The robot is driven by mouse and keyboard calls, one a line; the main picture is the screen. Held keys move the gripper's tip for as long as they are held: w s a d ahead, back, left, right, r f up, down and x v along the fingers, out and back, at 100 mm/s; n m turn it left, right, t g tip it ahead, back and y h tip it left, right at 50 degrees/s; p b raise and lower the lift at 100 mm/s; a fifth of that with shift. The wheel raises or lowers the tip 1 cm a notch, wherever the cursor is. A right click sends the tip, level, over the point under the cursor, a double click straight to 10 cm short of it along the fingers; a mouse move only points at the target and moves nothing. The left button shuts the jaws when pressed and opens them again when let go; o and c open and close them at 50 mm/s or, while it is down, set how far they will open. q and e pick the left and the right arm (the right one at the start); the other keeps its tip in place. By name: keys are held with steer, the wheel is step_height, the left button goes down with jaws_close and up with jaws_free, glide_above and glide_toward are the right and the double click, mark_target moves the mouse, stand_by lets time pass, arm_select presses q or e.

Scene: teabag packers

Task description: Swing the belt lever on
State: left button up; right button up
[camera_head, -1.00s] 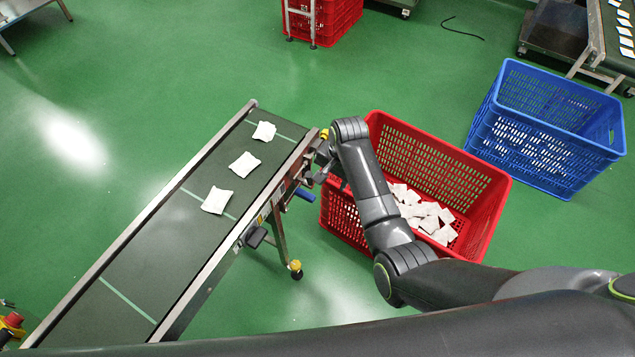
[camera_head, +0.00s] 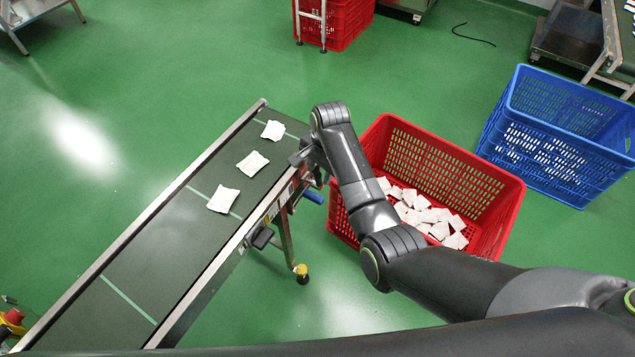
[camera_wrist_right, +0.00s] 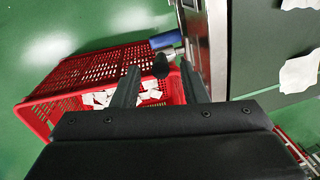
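The belt conveyor (camera_head: 140,270) runs diagonally on the left of the head view, with white packets (camera_head: 223,200) on it. A blue handle (camera_head: 313,197) sticks out from its right side near the far end. It also shows in the right wrist view (camera_wrist_right: 165,39), with a bright metal part beside it. My right gripper (camera_wrist_right: 160,80) is open beside the conveyor's side. A dark rounded piece (camera_wrist_right: 160,66) shows between its fingers; I cannot tell whether it is the lever knob or touches them. In the head view my right wrist hides this spot. My left gripper is out of view.
A red crate (camera_head: 500,200) holding white packets stands close to the right of the conveyor, under my right arm. A blue crate (camera_head: 560,140) stands farther right. A dark box (camera_head: 262,237) is on the conveyor's side.

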mark_target(317, 185)
steer(key=f, duration=0.2)
steer(key=f+b, duration=0.1)
steer(key=f, duration=0.1)
steer(key=shift+w+a+f, duration=0.2)
steer(key=shift+f, duration=0.1)
steer(key=shift+w+f, duration=0.1)
steer(key=shift+f, duration=0.45)
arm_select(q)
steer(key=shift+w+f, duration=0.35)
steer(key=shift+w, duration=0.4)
arm_select(e)
steer(key=shift+c, duration=0.3)
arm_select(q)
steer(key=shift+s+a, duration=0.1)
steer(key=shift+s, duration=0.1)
arm_select(e)
jaws_close()
